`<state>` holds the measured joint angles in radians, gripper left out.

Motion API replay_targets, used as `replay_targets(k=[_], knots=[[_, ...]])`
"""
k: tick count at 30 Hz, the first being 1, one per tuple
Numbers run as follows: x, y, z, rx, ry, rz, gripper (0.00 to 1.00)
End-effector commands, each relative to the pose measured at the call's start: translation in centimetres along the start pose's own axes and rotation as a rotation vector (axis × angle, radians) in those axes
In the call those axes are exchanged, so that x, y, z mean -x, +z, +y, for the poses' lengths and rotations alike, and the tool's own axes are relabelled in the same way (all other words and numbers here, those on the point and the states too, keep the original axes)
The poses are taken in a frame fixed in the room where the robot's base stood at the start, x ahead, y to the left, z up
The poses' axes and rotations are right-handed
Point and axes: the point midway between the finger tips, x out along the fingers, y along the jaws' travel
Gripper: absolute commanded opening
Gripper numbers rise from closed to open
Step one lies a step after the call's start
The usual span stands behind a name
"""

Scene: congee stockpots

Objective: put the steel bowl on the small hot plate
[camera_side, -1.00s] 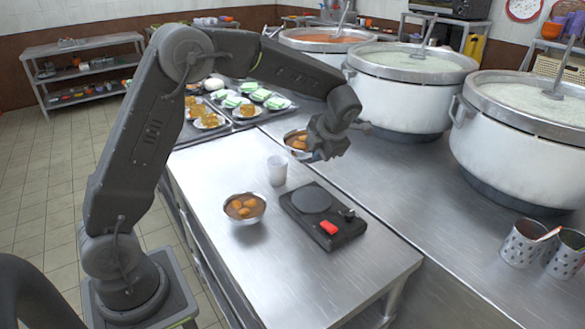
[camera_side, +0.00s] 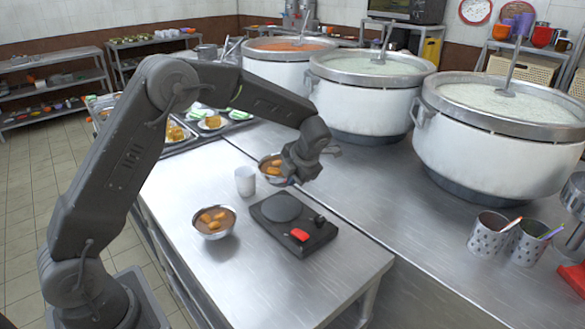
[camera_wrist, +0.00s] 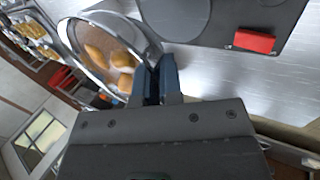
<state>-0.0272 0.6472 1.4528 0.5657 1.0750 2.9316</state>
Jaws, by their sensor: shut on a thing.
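A steel bowl (camera_side: 268,163) with brown food in it hangs in my gripper (camera_side: 287,166), above the steel table. In the wrist view my gripper (camera_wrist: 160,76) is shut on the near rim of this bowl (camera_wrist: 110,40), which looks tilted there. The small hot plate (camera_side: 310,239) is black, with a round dark disc and a red part. In the side view it lies just below and in front of the held bowl; in the wrist view the hot plate (camera_wrist: 215,25) is at the upper right. Its disc looks empty.
A second, similar steel bowl (camera_side: 214,232) with brown pieces stands on the table left of the hot plate. A white cup (camera_side: 245,181) stands behind it. Large stockpots (camera_side: 480,150) line the counter behind. Trays with plates (camera_side: 210,123) are at the back left. The table front is clear.

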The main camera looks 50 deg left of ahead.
Motion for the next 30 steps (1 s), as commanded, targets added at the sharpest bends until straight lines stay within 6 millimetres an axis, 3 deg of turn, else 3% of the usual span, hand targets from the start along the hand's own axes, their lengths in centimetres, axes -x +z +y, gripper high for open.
replay_targets(k=[18,30], knots=[[-5.2,0.0,-2.8,-0.001,0.001,0.0,0.0],[-7.0,0.0,-3.7,0.0,0.001,-0.002,0.0]])
